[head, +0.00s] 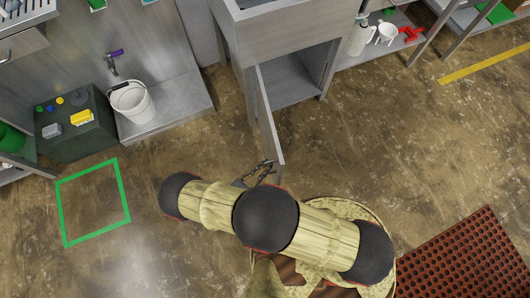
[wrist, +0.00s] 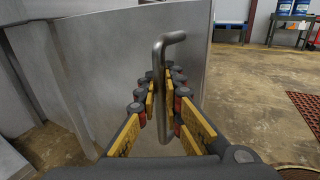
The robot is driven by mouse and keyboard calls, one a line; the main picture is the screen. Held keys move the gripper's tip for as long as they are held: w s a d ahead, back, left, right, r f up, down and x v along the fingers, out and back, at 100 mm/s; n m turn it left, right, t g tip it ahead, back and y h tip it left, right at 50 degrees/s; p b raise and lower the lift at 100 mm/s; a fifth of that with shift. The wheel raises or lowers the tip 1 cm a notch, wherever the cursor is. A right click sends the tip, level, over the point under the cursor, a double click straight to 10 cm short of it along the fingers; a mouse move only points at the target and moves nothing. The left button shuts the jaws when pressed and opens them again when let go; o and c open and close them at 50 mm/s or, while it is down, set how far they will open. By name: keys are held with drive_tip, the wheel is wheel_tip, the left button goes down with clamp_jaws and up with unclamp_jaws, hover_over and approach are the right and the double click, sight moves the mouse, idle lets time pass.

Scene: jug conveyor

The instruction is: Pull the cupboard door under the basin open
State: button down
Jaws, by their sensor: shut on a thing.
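The cupboard door (head: 269,125) under the basin stands swung open, sticking out from the cupboard, seen almost edge-on in the head view. The cupboard's inside (head: 290,88) shows to its right. In the wrist view the grey door panel (wrist: 100,65) fills the left and middle. A bent metal bar handle (wrist: 158,58) stands out from it. My gripper (head: 264,170) is at the outer end of the door. In the wrist view its fingers (wrist: 161,90) are shut on the handle, one on each side. The handle's lower part is partly hidden.
The basin unit (head: 285,35) is above the cupboard. A white bucket (head: 132,102) stands on a low ledge at left, beside a dark green box (head: 77,130). A green square outline (head: 93,202) marks the floor. A red-brown mat (head: 465,255) lies at right. Floor around the door is clear.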

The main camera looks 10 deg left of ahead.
drive_tip(key=shift+s+a+f, duration=0.1)
idle(0.4)
drive_tip(key=c, duration=1.9)
unclamp_jaws()
drive_tip(key=shift+a, duration=0.1)
wheel_tip(320, 180, up, 11)
drive_tip(key=shift+f, duration=0.2)
wheel_tip(320, 180, down, 7)
drive_tip(key=g+y, duration=0.1)
drive_tip(key=g, duration=0.2)
drive_tip(key=shift+t, duration=0.3)
drive_tip(key=shift+s+a+b, duration=0.3)
drive_tip(key=shift+a+b, duration=0.15)
drive_tip(key=shift+a, duration=1.1)
drive_tip(key=shift+s+a+b, duration=0.3)
drive_tip(key=shift+a+b, duration=0.15)
drive_tip(key=shift+a, duration=1.1)
drive_tip(key=shift+s+a+b, duration=0.3)
drive_tip(key=shift+a+b, duration=0.15)
drive_tip(key=shift+a, duration=1.1)
